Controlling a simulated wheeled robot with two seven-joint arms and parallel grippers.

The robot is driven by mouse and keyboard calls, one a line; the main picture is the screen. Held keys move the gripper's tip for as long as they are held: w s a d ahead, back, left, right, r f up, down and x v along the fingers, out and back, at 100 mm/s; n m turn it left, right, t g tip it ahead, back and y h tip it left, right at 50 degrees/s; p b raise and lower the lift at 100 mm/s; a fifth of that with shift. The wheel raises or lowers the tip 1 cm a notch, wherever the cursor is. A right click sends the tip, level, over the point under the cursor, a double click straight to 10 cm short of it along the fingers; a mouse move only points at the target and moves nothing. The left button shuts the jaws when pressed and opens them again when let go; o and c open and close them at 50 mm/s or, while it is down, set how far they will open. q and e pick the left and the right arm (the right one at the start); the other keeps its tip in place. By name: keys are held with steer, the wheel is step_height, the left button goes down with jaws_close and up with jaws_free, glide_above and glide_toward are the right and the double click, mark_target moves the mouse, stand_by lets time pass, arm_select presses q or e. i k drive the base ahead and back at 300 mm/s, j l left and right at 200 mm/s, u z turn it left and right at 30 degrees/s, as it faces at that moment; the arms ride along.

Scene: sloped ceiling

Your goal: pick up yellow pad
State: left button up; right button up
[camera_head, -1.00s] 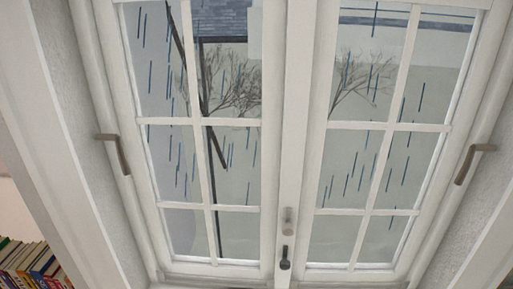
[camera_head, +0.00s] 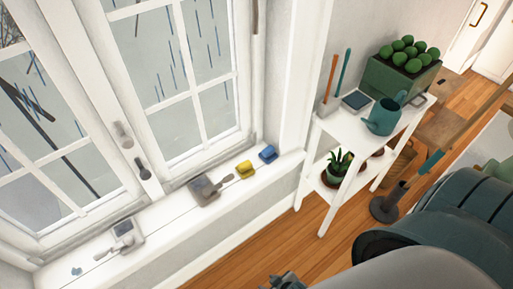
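A small yellow pad (camera_head: 246,169) lies on the white windowsill (camera_head: 165,217), between a blue pad (camera_head: 268,153) and a grey tool with a handle (camera_head: 205,190). My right gripper (camera_head: 285,282) shows only as a dark tip at the bottom edge, below and apart from the sill. Most of it is cut off or hidden by my own arm, so its opening cannot be read. My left gripper is not in view.
Another handled tool (camera_head: 122,236) lies on the sill at left. A white shelf (camera_head: 378,147) stands right of the sill, with a teal watering can (camera_head: 384,117), a potted plant (camera_head: 338,168) and a green planter box (camera_head: 398,78). Wooden floor (camera_head: 290,241) lies open below.

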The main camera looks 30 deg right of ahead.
mark_target(245, 169)
steer(key=z, duration=0.85)
steer(key=u, duration=1.4)
steer(key=z, duration=1.4)
